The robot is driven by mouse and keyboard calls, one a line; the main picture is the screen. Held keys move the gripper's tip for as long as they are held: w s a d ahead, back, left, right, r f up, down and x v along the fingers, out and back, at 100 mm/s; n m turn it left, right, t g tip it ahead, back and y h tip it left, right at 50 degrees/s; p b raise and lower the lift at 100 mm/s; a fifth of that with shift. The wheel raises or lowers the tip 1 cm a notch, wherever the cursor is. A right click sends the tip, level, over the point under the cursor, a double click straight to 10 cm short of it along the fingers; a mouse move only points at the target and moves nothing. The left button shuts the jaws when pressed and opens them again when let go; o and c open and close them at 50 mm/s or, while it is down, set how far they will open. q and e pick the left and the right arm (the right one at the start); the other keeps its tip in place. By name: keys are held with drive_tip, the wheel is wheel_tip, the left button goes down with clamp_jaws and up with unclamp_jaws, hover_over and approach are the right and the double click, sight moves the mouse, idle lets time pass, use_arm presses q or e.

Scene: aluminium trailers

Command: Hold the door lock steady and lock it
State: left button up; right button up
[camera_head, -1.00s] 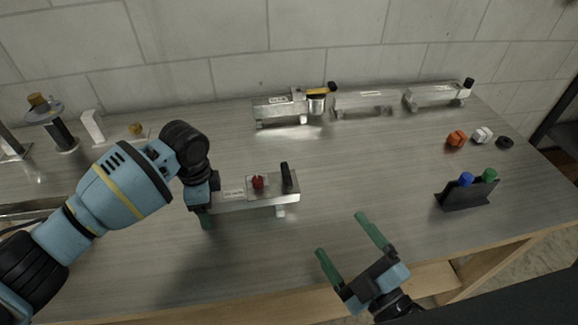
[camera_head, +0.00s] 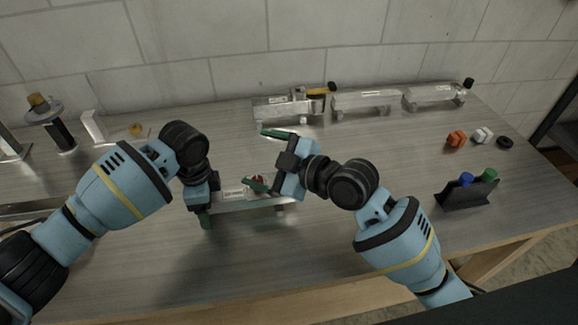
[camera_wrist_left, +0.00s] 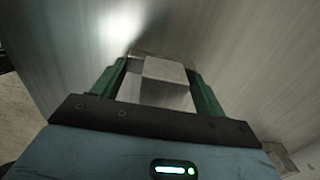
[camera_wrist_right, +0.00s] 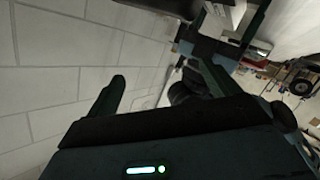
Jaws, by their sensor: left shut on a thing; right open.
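The door lock is a silver bar-shaped trailer (camera_head: 235,206) with a red knob (camera_head: 260,180), lying in front of me at the centre-left of the table. My left gripper (camera_head: 207,207) is shut on its left end; in the left wrist view the metal block (camera_wrist_left: 165,72) sits between the green fingers. My right gripper (camera_head: 258,158) is open at the lock's right part. One finger passes close to the red knob; I cannot tell if they touch. The other finger is farther back over the table. The lock's black lever is hidden behind my right gripper.
Other silver fixtures (camera_head: 366,101) stand along the back wall. Orange, white and black knobs (camera_head: 455,139) lie at the right. A black holder (camera_head: 467,195) with blue and green tops stands at the right front.

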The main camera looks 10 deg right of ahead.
drive_tip(key=shift+w+a+n+g, duration=0.15)
drive_tip(key=shift+w+n+g, duration=0.25)
drive_tip(key=shift+g, duration=0.4)
drive_tip(key=shift+w+f+g+h, duration=0.1)
drive_tip(key=shift+w+g+h, duration=0.2)
drive_tip(key=shift+g, duration=0.5)
drive_tip(key=shift+w+d+g+h, duration=0.15)
drive_tip(key=shift+d+g+h, duration=0.1)
drive_tip(key=shift+g+h, duration=0.25)
drive_tip(key=s+d+r+n+g+h, duration=0.1)
drive_tip(key=d+r+g+h, duration=0.5)
drive_tip(key=d, duration=0.4)
drive_tip(key=shift+y, duration=0.5)
drive_tip(key=x, duration=1.1)
drive_tip(key=shift+s+a, duration=0.25)
drive_tip(key=shift+a, duration=0.05)
drive_tip(key=c, duration=1)
